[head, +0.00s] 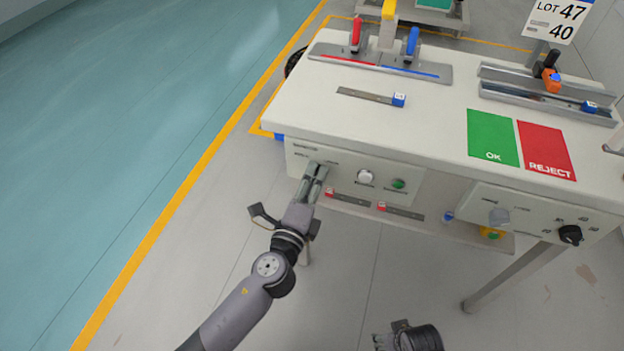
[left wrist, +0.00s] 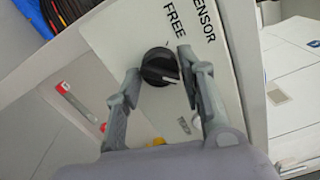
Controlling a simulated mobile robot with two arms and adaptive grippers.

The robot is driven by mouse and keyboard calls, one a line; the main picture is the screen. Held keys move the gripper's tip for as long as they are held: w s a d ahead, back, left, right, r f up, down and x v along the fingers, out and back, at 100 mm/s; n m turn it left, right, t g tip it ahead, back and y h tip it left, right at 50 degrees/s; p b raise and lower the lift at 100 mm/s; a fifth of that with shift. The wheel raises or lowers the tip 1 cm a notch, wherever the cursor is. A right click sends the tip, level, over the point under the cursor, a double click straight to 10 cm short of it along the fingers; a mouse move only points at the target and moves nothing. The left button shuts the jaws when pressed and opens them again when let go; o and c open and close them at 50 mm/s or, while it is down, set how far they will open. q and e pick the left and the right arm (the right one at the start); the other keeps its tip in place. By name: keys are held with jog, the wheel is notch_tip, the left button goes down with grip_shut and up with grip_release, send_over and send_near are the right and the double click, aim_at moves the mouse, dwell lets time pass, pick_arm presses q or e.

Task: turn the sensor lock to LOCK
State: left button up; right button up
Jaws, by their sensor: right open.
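The sensor lock is a round black knob (left wrist: 160,67) with a white pointer mark, on a pale panel lettered SENSOR and FREE. In the left wrist view the mark points toward the lower right of the knob; no LOCK lettering is readable. My left gripper (left wrist: 157,66) is open, with one finger on each side of the knob and a small gap at the left finger. In the head view my left gripper (head: 317,168) is at the left end of the table's front panel (head: 335,165) and hides the knob. My right gripper (head: 384,340) is open, low at the bottom edge, away from the table.
A white button (head: 365,177) and a green button (head: 399,184) sit right of the knob's place. Red-ended strips (head: 349,198) lie on a shelf below. A second panel with a black knob (head: 570,234) is at right. Floor left of the table is clear.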

pick_arm(q)
jog(key=shift+o, duration=1.4)
jog(key=v, duration=1.2)
